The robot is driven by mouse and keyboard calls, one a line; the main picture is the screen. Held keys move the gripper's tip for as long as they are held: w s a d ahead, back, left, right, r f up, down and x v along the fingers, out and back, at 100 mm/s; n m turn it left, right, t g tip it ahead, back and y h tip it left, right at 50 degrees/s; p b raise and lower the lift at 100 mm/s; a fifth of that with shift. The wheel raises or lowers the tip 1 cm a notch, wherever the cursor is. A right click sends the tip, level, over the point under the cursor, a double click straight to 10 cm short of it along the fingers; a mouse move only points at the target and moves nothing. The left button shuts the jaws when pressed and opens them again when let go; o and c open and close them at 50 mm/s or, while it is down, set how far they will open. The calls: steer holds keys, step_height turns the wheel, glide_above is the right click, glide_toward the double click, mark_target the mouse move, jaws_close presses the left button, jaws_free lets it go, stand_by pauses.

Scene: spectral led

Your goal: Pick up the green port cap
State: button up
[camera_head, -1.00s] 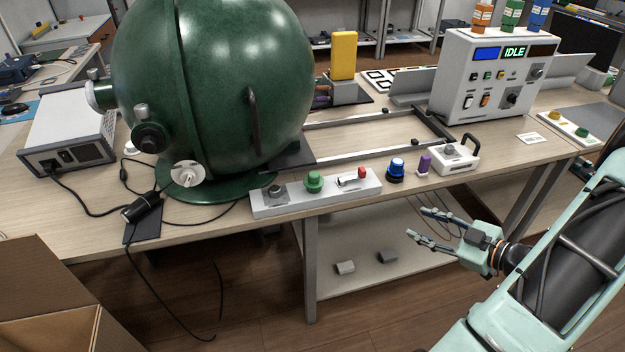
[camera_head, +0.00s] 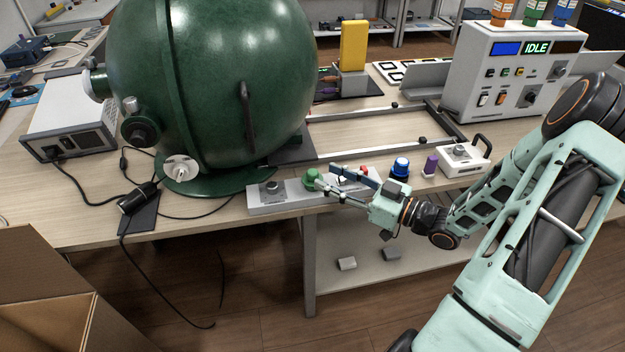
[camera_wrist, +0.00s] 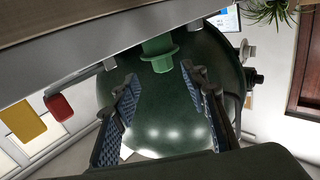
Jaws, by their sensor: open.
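The green port cap (camera_head: 312,178) sits on the long grey panel (camera_head: 259,207) at the table's front edge. It also shows in the wrist view (camera_wrist: 159,54), ahead of the fingers and between their lines. My gripper (camera_head: 326,180) is open, with its fingers pointing left towards the cap. In the wrist view my gripper (camera_wrist: 160,82) has its two ridged fingers apart with nothing between them. The cap lies just beyond the fingertips. In the head view the fingers partly cover the right part of the panel.
A big green sphere (camera_head: 205,80) stands behind the panel. A blue button (camera_head: 400,168), a purple piece (camera_head: 430,165) and a white box with a handle (camera_head: 462,158) stand to the right. A knob (camera_head: 272,187) is left of the cap. A lower shelf (camera_head: 420,262) lies below.

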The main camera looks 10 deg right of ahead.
mark_target(317, 174)
steer(key=shift+x, duration=2.7)
steer(key=shift+s+a, duration=0.2)
steer(key=shift+c, duration=0.7)
jaws_close()
steer(key=shift+r, duration=0.1)
